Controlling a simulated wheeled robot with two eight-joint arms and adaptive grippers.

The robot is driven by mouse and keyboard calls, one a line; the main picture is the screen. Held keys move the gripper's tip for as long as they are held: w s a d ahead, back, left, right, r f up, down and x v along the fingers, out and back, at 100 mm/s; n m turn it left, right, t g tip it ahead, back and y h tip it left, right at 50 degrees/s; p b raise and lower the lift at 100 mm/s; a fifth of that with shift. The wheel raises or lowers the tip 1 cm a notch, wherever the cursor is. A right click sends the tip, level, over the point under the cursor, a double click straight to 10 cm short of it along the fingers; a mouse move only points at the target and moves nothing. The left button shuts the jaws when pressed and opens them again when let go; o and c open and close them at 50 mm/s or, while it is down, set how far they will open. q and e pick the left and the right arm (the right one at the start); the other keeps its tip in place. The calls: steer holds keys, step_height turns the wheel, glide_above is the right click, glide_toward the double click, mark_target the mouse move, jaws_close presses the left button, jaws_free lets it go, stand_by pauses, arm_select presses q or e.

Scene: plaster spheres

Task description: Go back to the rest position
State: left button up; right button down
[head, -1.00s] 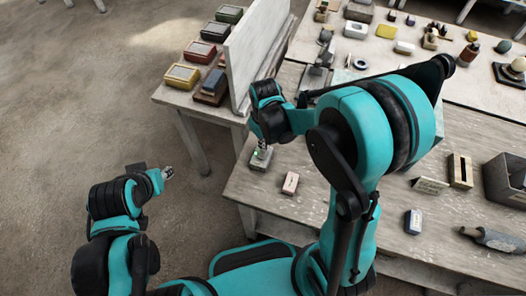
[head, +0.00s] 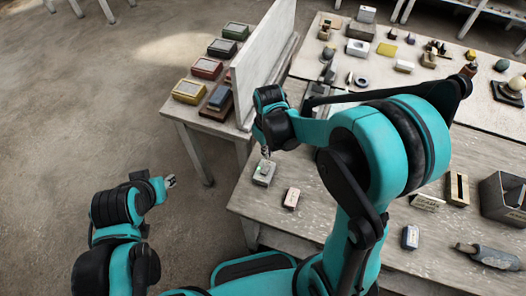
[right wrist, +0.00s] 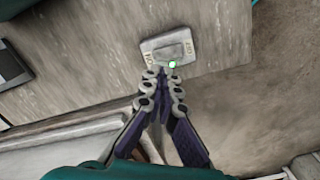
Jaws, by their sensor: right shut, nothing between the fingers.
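My right gripper (head: 265,152) is above the near left corner of the wooden table (head: 330,225), just over a small grey block (head: 264,172) with a paler raised top and a green dot. In the right wrist view the fingers (right wrist: 162,75) are shut with nothing between them, and the grey block (right wrist: 167,48) lies just beyond the tips. My left gripper (head: 170,181) is over the floor, left of the table; it is too small to tell if it is open or shut.
A small pale pink block (head: 291,198) lies right of the grey block. An upright white panel (head: 262,55) stands behind, beside several coloured boxes (head: 188,91). A dark bin (head: 503,198), a blue-white block (head: 410,237) and a grey bottle-like object (head: 487,256) are on the right.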

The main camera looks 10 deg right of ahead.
steer(key=s+d+r+m+t+b, duration=0.2)
steer(key=s+t+b, duration=0.1)
steer(key=s, duration=0.2)
steer(key=s+d+r+m+t+b, duration=0.2)
steer(key=s+r+m+t+b, duration=0.1)
steer(key=s+t+b, duration=0.1)
steer(key=shift+s+d+r, duration=0.15)
steer(key=shift+s+d, duration=0.2)
steer(key=shift+s, duration=0.3)
stand_by(0.7)
